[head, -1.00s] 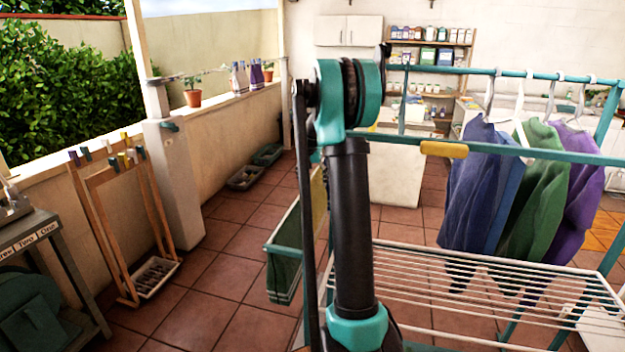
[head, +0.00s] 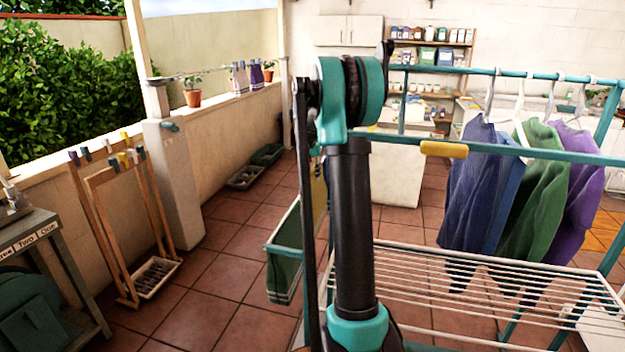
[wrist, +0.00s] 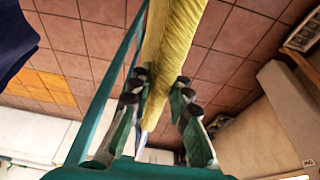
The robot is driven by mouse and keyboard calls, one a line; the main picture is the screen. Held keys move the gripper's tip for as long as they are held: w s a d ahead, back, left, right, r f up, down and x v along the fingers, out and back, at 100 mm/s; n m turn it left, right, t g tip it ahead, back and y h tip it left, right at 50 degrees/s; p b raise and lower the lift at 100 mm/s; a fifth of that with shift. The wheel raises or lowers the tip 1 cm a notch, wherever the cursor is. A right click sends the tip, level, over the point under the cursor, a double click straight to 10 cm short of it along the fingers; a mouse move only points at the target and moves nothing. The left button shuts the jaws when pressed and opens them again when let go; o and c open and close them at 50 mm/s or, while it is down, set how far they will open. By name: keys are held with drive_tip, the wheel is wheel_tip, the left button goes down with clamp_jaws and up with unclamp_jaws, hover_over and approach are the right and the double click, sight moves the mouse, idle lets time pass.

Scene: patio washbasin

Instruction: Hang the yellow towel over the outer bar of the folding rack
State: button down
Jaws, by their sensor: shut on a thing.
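The yellow towel (wrist: 174,50) hangs as a long narrow strip in the wrist view. My gripper (wrist: 156,88) is shut on it, with one finger on either side of the cloth. A teal bar of the folding rack (wrist: 112,85) runs close beside the towel in the wrist view; I cannot tell whether they touch. In the head view only a thin sliver of the towel (head: 319,195) shows beside my arm, and the gripper is hidden behind the arm. The rack's white-wire shelf (head: 470,290) and teal frame stand at the right.
Blue (head: 478,190), green (head: 540,195) and purple (head: 580,190) garments hang on hangers at the right. A wooden stand (head: 88,215) and a grey table (head: 40,232) are at the left.

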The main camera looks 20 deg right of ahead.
wheel_tip(320, 180, up, 27)
drive_tip(key=shift+f, duration=0.2)
idle(1.3)
drive_tip(key=w+a, duration=0.9)
drive_tip(key=a, duration=0.5)
drive_tip(key=shift+w+r, duration=0.25)
drive_tip(key=shift+r, duration=0.2)
idle(0.8)
